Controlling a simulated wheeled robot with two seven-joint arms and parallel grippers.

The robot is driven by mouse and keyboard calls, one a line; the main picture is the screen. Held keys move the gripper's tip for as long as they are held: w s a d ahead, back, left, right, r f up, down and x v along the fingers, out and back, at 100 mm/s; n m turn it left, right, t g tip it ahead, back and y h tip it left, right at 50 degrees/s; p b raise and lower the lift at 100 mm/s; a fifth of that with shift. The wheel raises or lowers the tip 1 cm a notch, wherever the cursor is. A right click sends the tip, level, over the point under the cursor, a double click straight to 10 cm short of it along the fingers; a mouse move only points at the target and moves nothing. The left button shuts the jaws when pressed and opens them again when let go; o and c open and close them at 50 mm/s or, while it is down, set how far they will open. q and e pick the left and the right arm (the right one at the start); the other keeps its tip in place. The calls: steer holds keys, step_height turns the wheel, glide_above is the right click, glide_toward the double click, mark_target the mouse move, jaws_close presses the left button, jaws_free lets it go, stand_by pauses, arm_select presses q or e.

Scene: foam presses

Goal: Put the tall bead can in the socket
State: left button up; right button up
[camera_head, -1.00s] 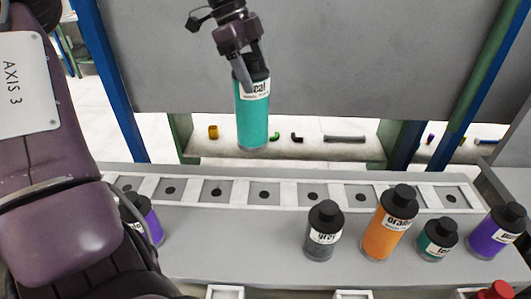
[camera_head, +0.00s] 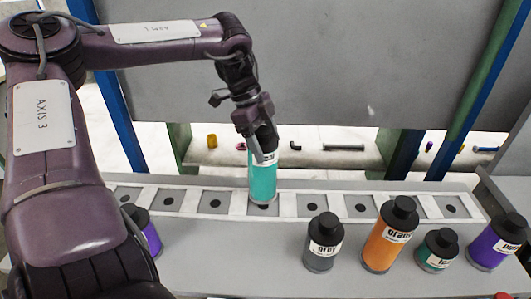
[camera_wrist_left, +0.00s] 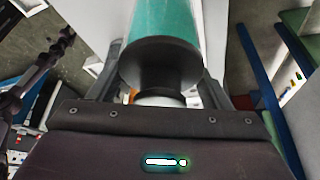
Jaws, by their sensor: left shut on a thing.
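The tall teal can (camera_head: 262,184) with a black cap is upright in my left gripper (camera_head: 264,152), which is shut on its upper part. In the left wrist view the teal can (camera_wrist_left: 165,28) and its dark cap lie between the two fingers. The can's base is at one socket (camera_head: 262,209) in the back row, covering most of it. I cannot tell whether the base is inside the socket or just above it. My right gripper is not in view.
Empty sockets lie on both sides along the white rack (camera_head: 288,205). In front stand a grey can (camera_head: 322,254), an orange can (camera_head: 382,247), a short dark teal can (camera_head: 436,257), and purple cans at the right (camera_head: 490,250) and left (camera_head: 151,238). A grey panel (camera_head: 300,70) rises behind.

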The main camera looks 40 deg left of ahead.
arm_select(q)
step_height(320, 180, down, 4)
steer(key=shift+f+p, duration=0.1)
steer(key=shift+p, duration=0.35)
steer(key=shift+f, duration=0.15)
steer(key=shift+f+b, duration=0.15)
steer(key=shift+b, duration=0.15)
steer(key=o, duration=1.6)
steer(key=shift+r+p, duration=0.2)
steer(key=shift+p, duration=0.1)
steer(key=b+v, duration=0.1)
steer(key=v, duration=1.1)
steer(key=shift+d+b, duration=0.1)
steer(key=shift+b, duration=0.2)
